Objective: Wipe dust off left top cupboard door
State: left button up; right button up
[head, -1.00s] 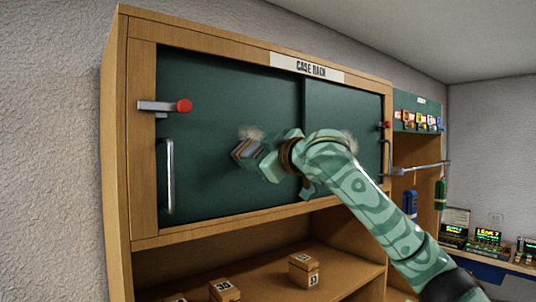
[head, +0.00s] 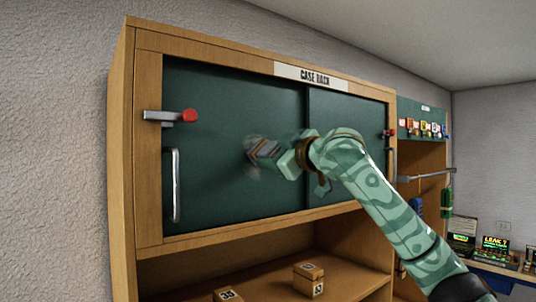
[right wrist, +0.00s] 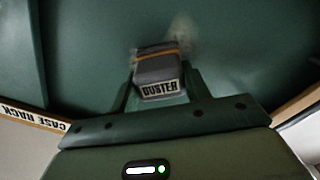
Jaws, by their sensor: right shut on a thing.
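The left top cupboard door (head: 225,95) is a dark green panel with a silver handle (head: 176,185) at its left side. My right gripper (head: 280,158) is shut on a grey duster (head: 264,150) with an orange band, held at the door's middle right. A faint pale dust patch (head: 250,143) shows around the duster. In the right wrist view the duster (right wrist: 157,72) sits between the fingers, label readable, with a pale dust smear (right wrist: 182,32) beside it. Whether the duster touches the door is hard to tell. My left gripper is out of view.
A red-tipped latch (head: 185,115) sticks out at the door's upper left. The right door (head: 345,105) adjoins it, partly behind my arm. Numbered boxes (head: 308,279) stand on the shelf below. A horizontal rod (head: 425,176) juts out at right.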

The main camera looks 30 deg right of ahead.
jog(key=shift+d+r, duration=0.9)
jog(key=shift+d, duration=2.9)
jog(key=shift+s+a, duration=0.15)
jog(key=shift+a, duration=5.65)
jog(key=shift+s+d, duration=0.1)
jog(key=shift+s+f, duration=0.1)
jog(key=shift+s, duration=0.2)
jog(key=shift+s+d+b, duration=0.15)
jog(key=shift+s, duration=1.15)
jog(key=shift+s+d+b, duration=0.1)
jog(key=shift+s+b, duration=0.05)
jog(key=shift+s, duration=1.1)
